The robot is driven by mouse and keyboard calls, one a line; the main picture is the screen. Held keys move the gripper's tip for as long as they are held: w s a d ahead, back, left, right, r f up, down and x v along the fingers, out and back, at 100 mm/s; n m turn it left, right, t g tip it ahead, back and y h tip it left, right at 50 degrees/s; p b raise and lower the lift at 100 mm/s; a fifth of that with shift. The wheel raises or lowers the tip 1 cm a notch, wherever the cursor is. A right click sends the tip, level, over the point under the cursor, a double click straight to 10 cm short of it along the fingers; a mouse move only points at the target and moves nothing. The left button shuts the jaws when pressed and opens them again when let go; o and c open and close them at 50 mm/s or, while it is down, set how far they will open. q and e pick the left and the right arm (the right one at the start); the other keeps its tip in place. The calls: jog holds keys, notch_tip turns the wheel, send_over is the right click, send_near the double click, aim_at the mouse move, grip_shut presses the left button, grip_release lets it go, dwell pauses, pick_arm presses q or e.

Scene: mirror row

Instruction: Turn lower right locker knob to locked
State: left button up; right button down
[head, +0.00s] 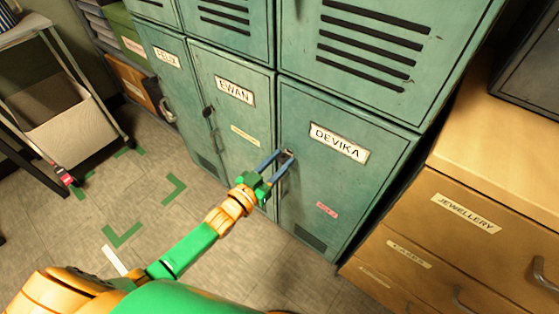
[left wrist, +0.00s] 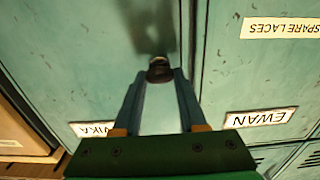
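The lower right locker, labelled DEVIKA (head: 338,142), is a shut green metal door with a small dark knob (head: 289,152) near its upper left edge. My left gripper (head: 283,156) reaches the knob from the front, one blue finger on each side. In the left wrist view, the knob (left wrist: 158,70) sits between the fingertips (left wrist: 160,76), which appear to touch it on both sides. The fingers hide part of the knob, and I cannot tell its marking or exact angle. My right gripper is not in view.
The EWAN locker (head: 235,92) adjoins on the left, with vented lockers (head: 370,45) above. A wooden drawer cabinet (head: 465,212) stands close on the right. A wheeled cart (head: 75,130) stands at the left. Floor with green corner marks (head: 122,236) is clear between.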

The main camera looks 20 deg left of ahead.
pick_arm(q)
grip_shut()
jog(key=shift+m, duration=0.3)
jog(key=m, duration=0.3)
jog(key=shift+m+p, duration=0.35)
jog(key=shift+m, duration=0.05)
jog(key=m, duration=0.4)
jog(key=shift+d+m, duration=0.1)
jog(key=shift+m, duration=0.2)
jog(key=shift+f+m+b, duration=0.2)
jog(key=shift+m+b, duration=0.55)
jog(key=shift+m, duration=3.65)
